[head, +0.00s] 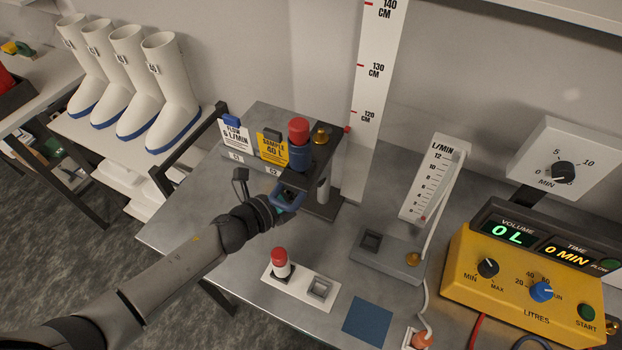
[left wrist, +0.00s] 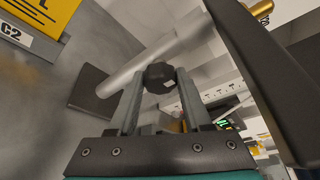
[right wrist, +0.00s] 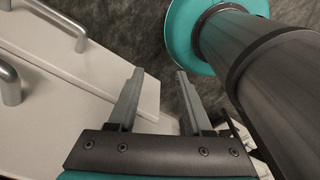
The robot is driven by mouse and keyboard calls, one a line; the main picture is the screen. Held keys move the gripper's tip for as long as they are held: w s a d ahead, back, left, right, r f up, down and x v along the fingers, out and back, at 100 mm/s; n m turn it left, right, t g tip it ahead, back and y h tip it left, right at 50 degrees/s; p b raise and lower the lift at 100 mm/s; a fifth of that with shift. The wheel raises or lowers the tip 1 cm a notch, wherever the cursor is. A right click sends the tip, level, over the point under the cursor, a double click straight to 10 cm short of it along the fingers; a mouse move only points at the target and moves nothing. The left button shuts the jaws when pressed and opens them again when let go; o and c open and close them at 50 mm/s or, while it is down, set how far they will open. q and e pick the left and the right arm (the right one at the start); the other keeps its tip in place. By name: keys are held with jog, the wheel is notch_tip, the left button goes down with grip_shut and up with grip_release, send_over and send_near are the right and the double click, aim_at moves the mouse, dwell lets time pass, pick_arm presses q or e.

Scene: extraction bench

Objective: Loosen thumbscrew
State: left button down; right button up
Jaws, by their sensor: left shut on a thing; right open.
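The thumbscrew (left wrist: 159,77) is a small dark faceted knob in the left wrist view, in front of the stand's pale post (left wrist: 130,72). My left gripper (left wrist: 159,80) is shut on it, one finger on each side. In the head view my left gripper (head: 287,198) is at the stand, just under its dark top holder (head: 318,165), and the thumbscrew is hidden there. The holder carries a red-capped blue cartridge (head: 300,150) and a brass fitting (head: 321,133). My right gripper (right wrist: 159,72) is open and empty in the right wrist view, away from the bench.
Cards reading flow (head: 235,134) and sample (head: 271,149) stand left of the holder. In front is a white tray (head: 318,299) with another red-capped cartridge (head: 281,263). A flowmeter (head: 433,180) and yellow pump (head: 520,285) stand right. White boots (head: 170,90) stand on the left bench.

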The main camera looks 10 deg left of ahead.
pick_arm(q)
jog(key=shift+f, duration=0.1)
jog(key=shift+f+n+t+h+b, duration=0.1)
jog(key=shift+n+t+h+b, duration=0.35)
jog(key=shift+n+b, duration=1.05)
jog(key=shift+f+n+t+h+b, duration=0.15)
jog(key=shift+n+h+b, duration=0.6)
jog(key=shift+n+b, duration=0.7)
jog(key=shift+r, duration=0.15)
jog(key=shift+c, duration=1.7)
grip_release()
jog(key=shift+a, duration=0.1)
jog(key=b+v, duration=0.1)
jog(key=v, duration=1.4)
jog(key=shift+b, duration=0.35)
